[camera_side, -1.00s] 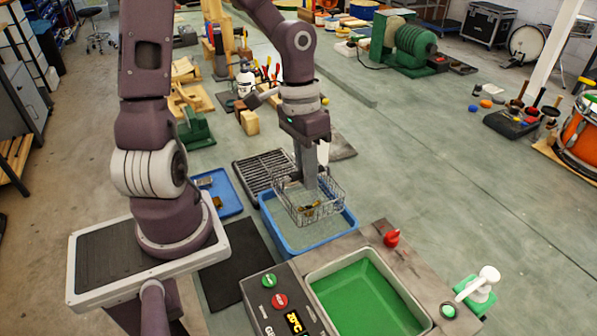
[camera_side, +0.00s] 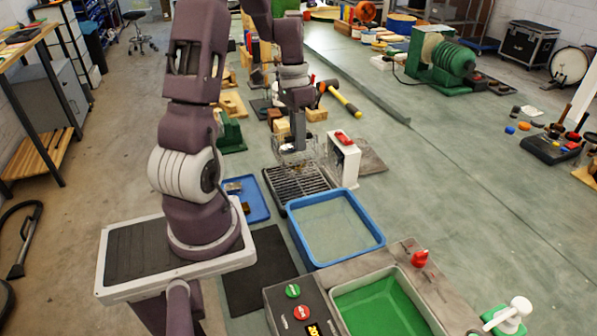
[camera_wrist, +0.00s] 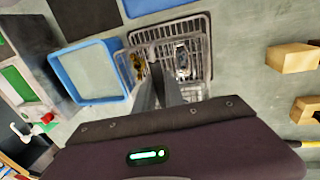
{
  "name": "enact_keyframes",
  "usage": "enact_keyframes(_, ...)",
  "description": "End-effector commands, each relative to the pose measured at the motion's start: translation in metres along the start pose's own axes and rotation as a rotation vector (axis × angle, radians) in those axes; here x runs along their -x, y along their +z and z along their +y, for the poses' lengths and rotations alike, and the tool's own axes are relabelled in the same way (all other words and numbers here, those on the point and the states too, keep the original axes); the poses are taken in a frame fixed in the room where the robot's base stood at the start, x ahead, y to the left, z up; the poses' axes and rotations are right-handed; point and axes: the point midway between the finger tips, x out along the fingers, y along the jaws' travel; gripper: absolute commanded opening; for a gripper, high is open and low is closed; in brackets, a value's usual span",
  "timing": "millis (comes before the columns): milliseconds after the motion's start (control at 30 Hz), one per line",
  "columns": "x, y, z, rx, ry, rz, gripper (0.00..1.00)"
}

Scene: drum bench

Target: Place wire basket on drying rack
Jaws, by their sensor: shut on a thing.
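My gripper (camera_side: 298,146) is shut on the wire basket (camera_side: 290,158), which hangs level from the fingers. The basket is over the far end of the dark slatted drying rack (camera_side: 305,186); I cannot tell whether it touches the rack. In the wrist view, my gripper (camera_wrist: 156,62) points down into the basket (camera_wrist: 128,68), which holds small brass-coloured and grey parts. The rack (camera_wrist: 165,28) shows beneath and around the basket there. The near part of the rack is bare in the side view.
A blue tub of water (camera_side: 380,240) stands just nearer than the rack. A white box with a red top (camera_side: 346,165) stands close on the rack's right. A small blue tray (camera_side: 256,208) lies left. Wooden blocks (camera_side: 316,114) and a yellow-handled hammer (camera_side: 345,101) lie behind.

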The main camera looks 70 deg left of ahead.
Motion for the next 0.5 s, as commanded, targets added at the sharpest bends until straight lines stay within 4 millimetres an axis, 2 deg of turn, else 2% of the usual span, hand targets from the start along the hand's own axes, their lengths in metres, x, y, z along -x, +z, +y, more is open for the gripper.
enact_keyframes(33, -0.011, 0.001, -0.001, 0.002, 0.005, -0.003, 0.00)
enact_keyframes(300, -0.059, 0.000, -0.011, 0.003, 0.003, -0.002, 0.00)
enact_keyframes(400, -0.067, 0.000, -0.012, 0.001, 0.000, 0.000, 0.00)
enact_keyframes(500, -0.066, 0.000, -0.013, 0.000, -0.001, 0.001, 0.00)
